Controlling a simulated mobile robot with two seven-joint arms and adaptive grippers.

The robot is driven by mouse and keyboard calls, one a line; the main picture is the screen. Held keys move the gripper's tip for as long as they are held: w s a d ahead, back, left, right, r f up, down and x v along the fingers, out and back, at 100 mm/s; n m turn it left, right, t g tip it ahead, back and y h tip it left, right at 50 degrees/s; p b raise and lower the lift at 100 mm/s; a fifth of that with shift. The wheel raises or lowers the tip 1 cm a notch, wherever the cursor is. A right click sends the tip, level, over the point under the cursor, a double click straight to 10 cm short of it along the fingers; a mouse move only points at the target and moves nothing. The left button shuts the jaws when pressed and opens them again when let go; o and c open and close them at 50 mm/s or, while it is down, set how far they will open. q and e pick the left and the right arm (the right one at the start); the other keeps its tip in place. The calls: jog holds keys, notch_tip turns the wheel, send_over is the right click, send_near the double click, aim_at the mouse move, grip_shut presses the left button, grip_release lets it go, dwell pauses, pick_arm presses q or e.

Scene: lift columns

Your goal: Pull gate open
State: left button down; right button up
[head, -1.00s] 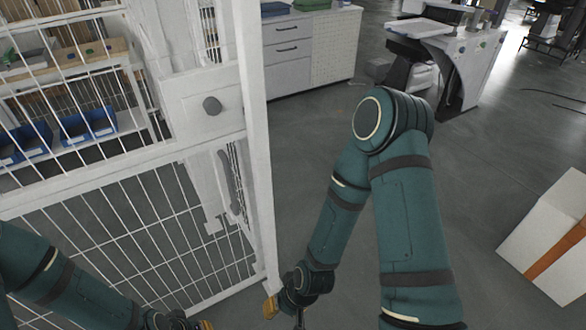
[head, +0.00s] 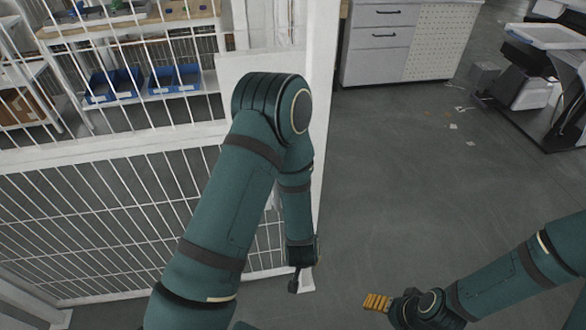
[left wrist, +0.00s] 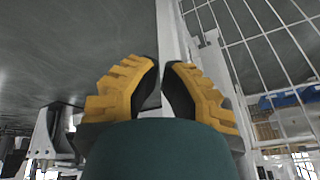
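The gate is a white frame with wire mesh; its upright edge post (head: 325,60) and mesh (head: 110,210) fill the left of the head view. My left arm crosses in front of the gate, hiding part of its panel; the round knob does not show. My left gripper (head: 297,284) is low beside the foot of the post. In the left wrist view, its yellow fingers (left wrist: 165,66) have a narrow gap, with the white post (left wrist: 168,25) behind and between them. I cannot tell whether they grip it. My right gripper (head: 376,302) is low, right of the gate, apart from it.
Shelves with blue bins (head: 115,85) stand behind the mesh. A white drawer cabinet (head: 375,55) stands at the back, and a black and white machine (head: 535,85) at the right.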

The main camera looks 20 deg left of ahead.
pick_arm(q)
jog(key=w+a+r+m+t+y, duration=0.2)
jog(key=w+a+m+y, duration=0.1)
jog(key=w+y, duration=0.25)
jog(key=w+r+m+t+y+b, duration=0.1)
jog(key=w+r+y, duration=0.1)
jog(key=r+y, duration=0.35)
jog(key=w+r+m+t+y+b, duration=0.1)
jog(key=w+r+t+y, duration=0.15)
jog(key=r, duration=0.55)
jog(key=b+x, duration=0.2)
jog(key=x, duration=0.8)
jog(key=shift+r+g+y, duration=0.35)
jog(key=shift+y, duration=0.1)
jog(key=shift+s+a, duration=0.15)
